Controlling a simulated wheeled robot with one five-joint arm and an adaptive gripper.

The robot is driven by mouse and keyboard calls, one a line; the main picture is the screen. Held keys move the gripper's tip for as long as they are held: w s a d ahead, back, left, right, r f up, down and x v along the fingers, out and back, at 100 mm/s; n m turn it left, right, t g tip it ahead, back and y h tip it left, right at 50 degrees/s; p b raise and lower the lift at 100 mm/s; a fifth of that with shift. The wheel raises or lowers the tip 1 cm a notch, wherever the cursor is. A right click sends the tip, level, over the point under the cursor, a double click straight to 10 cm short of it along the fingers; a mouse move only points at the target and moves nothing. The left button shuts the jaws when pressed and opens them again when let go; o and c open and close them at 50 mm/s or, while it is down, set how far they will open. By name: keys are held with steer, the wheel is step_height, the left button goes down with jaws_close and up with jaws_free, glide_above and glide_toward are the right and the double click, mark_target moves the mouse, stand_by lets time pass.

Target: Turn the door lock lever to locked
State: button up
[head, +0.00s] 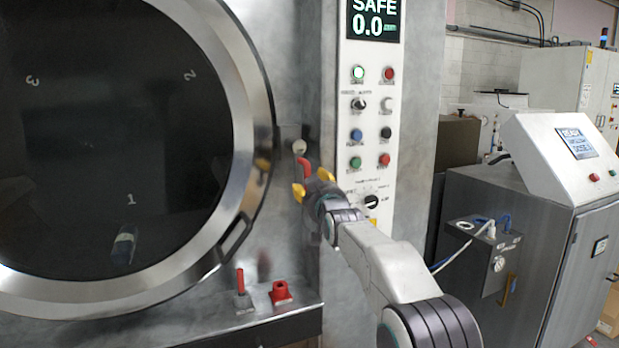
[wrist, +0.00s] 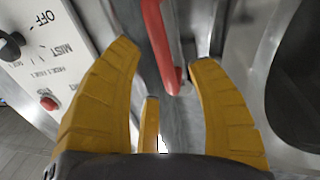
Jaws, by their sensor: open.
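The red door lock lever (head: 304,165) is on the metal panel just right of the round door (head: 252,100). It slants down and slightly right from a pale round pivot (head: 299,147). My gripper (head: 312,184) has yellow fingers and is open at the lever's lower end. In the wrist view the lever (wrist: 161,45) runs down between the finger tips of my gripper (wrist: 165,57), with a finger on each side and gaps to both. I cannot tell how deep it lies between them. A shorter yellow finger shows lower in the middle.
A white control panel (head: 371,235) with buttons and knobs stands close to the right of my gripper. Its display (head: 375,20) reads SAFE 0.0. A red-handled valve (head: 240,281) and a red fitting (head: 281,293) sit on the ledge below. A grey cabinet (head: 530,270) stands at right.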

mark_target(300, 173)
steer(key=shift+p+x, duration=1.35)
steer(key=shift+x, duration=0.7)
steer(key=shift+o, duration=0.2)
jaws_close()
